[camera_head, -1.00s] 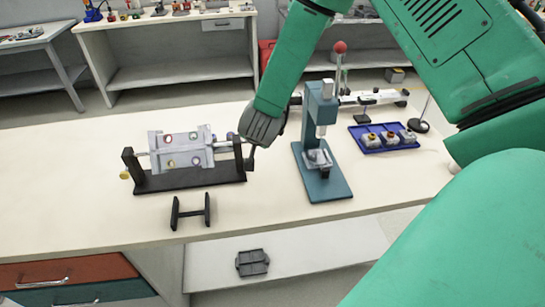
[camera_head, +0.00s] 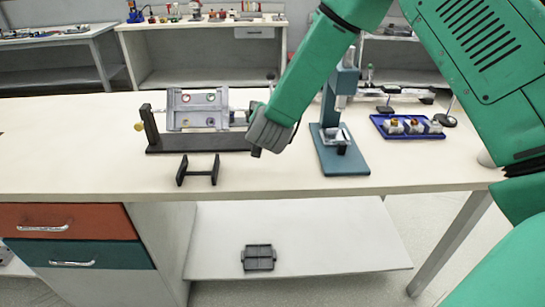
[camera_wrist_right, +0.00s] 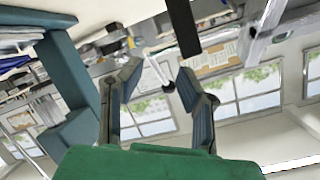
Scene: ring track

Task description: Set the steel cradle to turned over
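The steel cradle (camera_head: 198,109) is a pale grey frame with round holes in its face, hung between the uprights of a black stand (camera_head: 185,143). A yellow knob (camera_head: 139,126) is at the stand's left end. My right gripper (camera_head: 258,148) is at the stand's right end and hides that upright and whatever is behind it. In the right wrist view its two fingers (camera_wrist_right: 157,85) are apart. A thin pale rod with a dark end (camera_wrist_right: 166,84) shows between them, apparently not gripped. A black bar (camera_wrist_right: 183,28) is just beyond. My left gripper is out of view.
A teal press (camera_head: 338,140) stands close right of my gripper. A blue tray (camera_head: 408,134) with several small parts is farther right. A small black H-shaped rest (camera_head: 198,171) stands in front of the stand. The bench (camera_head: 70,150) is clear on the left.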

